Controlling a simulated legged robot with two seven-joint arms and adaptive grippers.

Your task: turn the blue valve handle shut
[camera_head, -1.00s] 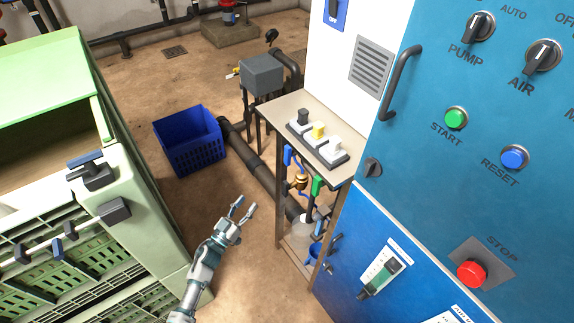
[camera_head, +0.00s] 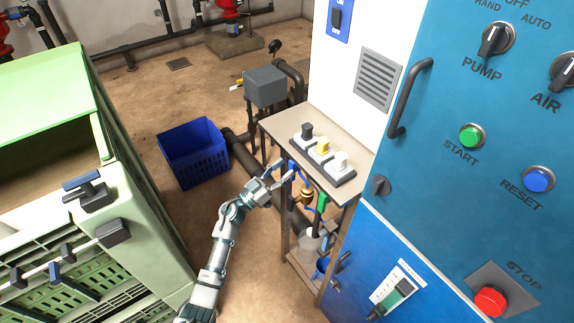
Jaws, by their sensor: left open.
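The blue valve handle (camera_head: 292,171) hangs upright on the brass manifold (camera_head: 306,195), under the front left edge of the small table. It is partly hidden by my left gripper. My left gripper (camera_head: 279,171) is open, with its fingertips just left of the blue handle. I cannot tell whether a finger touches it. A green valve handle (camera_head: 322,202) sits to the right and lower on the manifold. My right gripper is not in view.
The small table (camera_head: 279,124) carries a strip of black, yellow and white switches (camera_head: 322,150). A blue control cabinet (camera_head: 445,180) stands close on the right. A green crate (camera_head: 50,110) stands left, and a blue basket (camera_head: 194,154) lies on the floor behind.

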